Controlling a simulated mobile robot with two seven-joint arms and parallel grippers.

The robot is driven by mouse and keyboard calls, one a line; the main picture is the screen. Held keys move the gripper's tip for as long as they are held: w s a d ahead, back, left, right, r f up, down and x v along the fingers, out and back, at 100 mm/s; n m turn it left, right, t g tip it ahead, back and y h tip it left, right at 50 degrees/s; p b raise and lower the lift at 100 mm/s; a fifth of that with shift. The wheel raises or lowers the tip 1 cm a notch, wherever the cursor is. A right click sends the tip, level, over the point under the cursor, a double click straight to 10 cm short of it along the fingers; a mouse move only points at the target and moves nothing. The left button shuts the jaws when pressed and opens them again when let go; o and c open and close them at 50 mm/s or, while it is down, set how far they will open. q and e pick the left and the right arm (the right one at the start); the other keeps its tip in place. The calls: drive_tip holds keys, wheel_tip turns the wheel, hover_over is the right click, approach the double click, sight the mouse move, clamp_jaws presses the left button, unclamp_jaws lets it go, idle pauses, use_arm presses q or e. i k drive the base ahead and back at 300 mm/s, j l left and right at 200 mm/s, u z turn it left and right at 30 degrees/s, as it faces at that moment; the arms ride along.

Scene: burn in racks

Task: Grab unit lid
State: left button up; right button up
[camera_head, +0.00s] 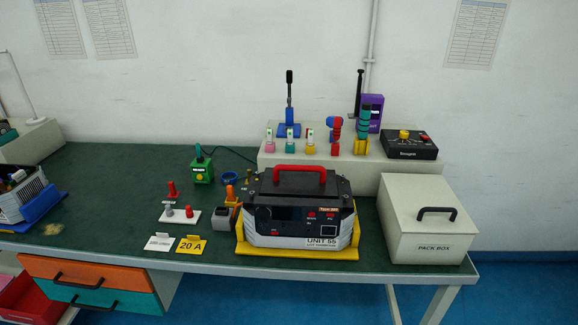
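The unit (298,238), labelled UNIT 55, is a grey and black box sitting in a yellow tray (297,254) near the front edge of the bench. Its lid (270,190) is a dark top with a red handle (299,170) raised above it. The lid appears to rest on the unit, with nothing holding the handle. Neither of my grippers is in the head view.
A white pack box (412,223) with a black handle stands close to the unit's right. A raised shelf (380,172) with coloured tools is behind. A green device (203,170), small pegs and cards (190,246) are left. Bench space (110,190) further left is clear.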

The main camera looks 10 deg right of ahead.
sight(283, 181)
drive_tip(key=i+j, duration=0.1)
drive_tip(key=j, duration=0.3)
drive_tip(key=i+j, duration=0.1)
drive_tip(key=j, duration=0.3)
drive_tip(key=i+j, duration=0.15)
drive_tip(key=j, duration=0.25)
drive_tip(key=i+j+z, duration=0.1)
drive_tip(key=j, duration=0.3)
